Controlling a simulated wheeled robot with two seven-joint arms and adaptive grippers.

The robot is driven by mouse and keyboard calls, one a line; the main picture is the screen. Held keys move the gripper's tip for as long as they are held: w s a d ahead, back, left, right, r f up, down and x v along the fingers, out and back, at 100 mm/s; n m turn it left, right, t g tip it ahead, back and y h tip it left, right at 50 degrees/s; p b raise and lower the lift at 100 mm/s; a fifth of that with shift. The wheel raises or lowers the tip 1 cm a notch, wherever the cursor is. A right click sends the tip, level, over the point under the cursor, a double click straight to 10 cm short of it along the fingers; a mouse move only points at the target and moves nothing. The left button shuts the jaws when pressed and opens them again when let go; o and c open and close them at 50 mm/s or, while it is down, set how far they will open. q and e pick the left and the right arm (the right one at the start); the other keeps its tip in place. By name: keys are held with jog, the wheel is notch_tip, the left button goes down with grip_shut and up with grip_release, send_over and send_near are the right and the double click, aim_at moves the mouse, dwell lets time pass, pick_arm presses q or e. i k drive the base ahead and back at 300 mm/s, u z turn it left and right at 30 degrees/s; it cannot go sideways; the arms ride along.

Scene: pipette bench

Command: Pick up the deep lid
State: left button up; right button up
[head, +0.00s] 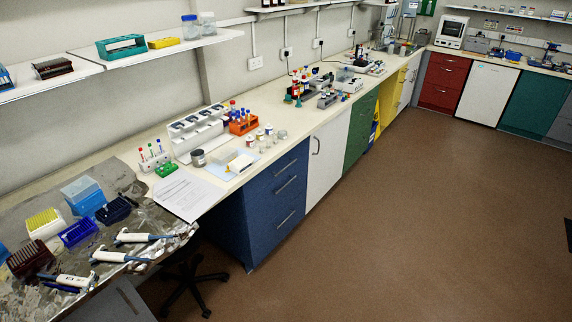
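A translucent light-blue, deep box-shaped cover (80,188) sits at the back of the foil-covered bench end at lower left. It looks like the deep lid, though I cannot be sure. It is over or on a blue tip box (90,205); how the two join is too small to tell. Neither of my grippers is in view, and nothing is seen touching the cover.
A yellow-tip rack (44,222), a blue rack (79,233) and a dark-blue rack (117,210) crowd around the cover. Several pipettes (145,237) lie in front. Paper sheets (188,194) lie to the right. A shelf (150,55) runs above. The brown floor (370,220) is open.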

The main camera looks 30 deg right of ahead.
aim_at(225, 154)
jog(key=u, duration=0.2)
jog(key=k, duration=0.3)
jog(key=z, duration=1.45)
jog(key=i, duration=1.95)
jog(key=u, duration=1.35)
jog(key=i, duration=0.7)
jog(key=u, duration=0.75)
